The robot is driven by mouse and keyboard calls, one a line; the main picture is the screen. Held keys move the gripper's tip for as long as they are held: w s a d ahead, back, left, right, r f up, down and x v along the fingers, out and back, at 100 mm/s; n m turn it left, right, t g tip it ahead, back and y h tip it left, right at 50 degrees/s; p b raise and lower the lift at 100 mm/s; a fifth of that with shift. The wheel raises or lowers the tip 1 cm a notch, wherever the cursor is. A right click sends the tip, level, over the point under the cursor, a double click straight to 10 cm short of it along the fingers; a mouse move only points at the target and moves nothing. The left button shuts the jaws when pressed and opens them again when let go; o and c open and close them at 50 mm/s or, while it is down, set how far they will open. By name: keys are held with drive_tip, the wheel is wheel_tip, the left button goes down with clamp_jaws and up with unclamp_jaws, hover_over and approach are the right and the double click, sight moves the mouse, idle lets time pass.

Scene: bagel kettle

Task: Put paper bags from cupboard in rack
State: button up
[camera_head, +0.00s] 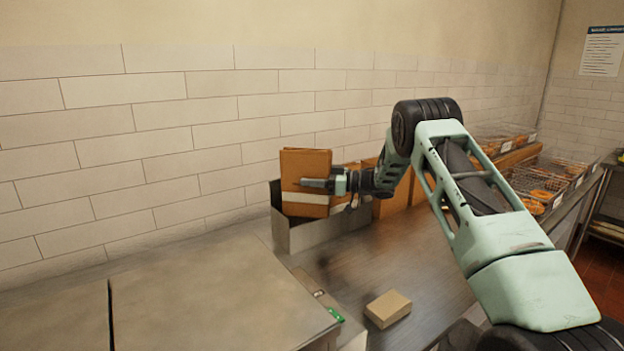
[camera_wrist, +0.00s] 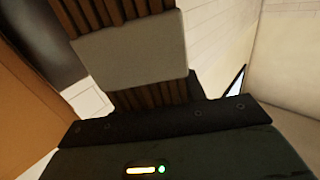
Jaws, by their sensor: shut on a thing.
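A bundle of brown paper bags (camera_head: 304,163) with a pale band stands roughly upright in my gripper (camera_head: 318,184). My gripper is shut on it from the right. In the wrist view the bundle (camera_wrist: 130,50) shows brown striped edges and a wide pale band close in front of the gripper. The grey metal rack (camera_head: 325,235) stands on the counter against the tiled wall. The bundle's lower end is at the rack's open top, behind its front wall. I cannot tell whether it touches the rack's floor. No cupboard is clearly seen.
Brown upright panels (camera_head: 392,198) stand right of the rack, partly behind my arm. A small tan box (camera_head: 388,308) lies on the counter in front. Wire baskets of bagels (camera_head: 545,180) stand at the right. The counter at left (camera_head: 200,295) is clear.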

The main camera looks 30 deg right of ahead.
drive_tip(key=shift+f, duration=0.3)
drive_tip(key=o, duration=1.2)
drive_tip(key=b+v, duration=0.1)
drive_tip(key=v, duration=0.3)
drive_tip(key=b+v, duration=0.1)
drive_tip(key=v, duration=0.3)
drive_tip(key=b+v, duration=0.1)
drive_tip(key=v, duration=0.3)
drive_tip(key=shift+r+b, duration=0.35)
drive_tip(key=shift+b, duration=0.05)
drive_tip(key=shift+s, duration=0.1)
